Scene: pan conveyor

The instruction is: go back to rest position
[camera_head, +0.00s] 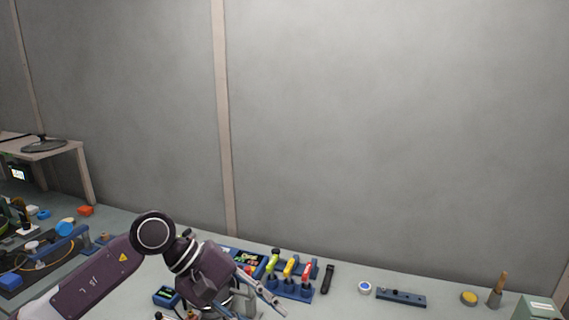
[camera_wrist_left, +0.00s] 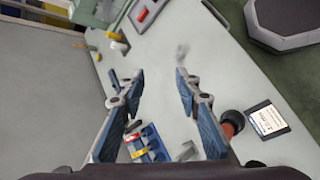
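My left arm comes in from the left in the head view and reaches over the workbench (camera_head: 345,310). Its gripper (camera_head: 272,296) hangs above the bench, in front of a blue rack (camera_head: 297,292) holding tools with green, yellow and red handles. In the left wrist view the left gripper (camera_wrist_left: 147,78) has its two blue-padded fingers wide apart, with nothing between them but the pale bench surface below. My right gripper shows in neither view.
Right of the rack lie a black tool (camera_head: 327,279), a round white-and-blue item (camera_head: 364,288), a dark blue bar (camera_head: 401,298), a yellow-topped round item (camera_head: 468,298) and a brush (camera_head: 497,291). A grey wall stands behind. A small side table (camera_head: 45,152) is at far left.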

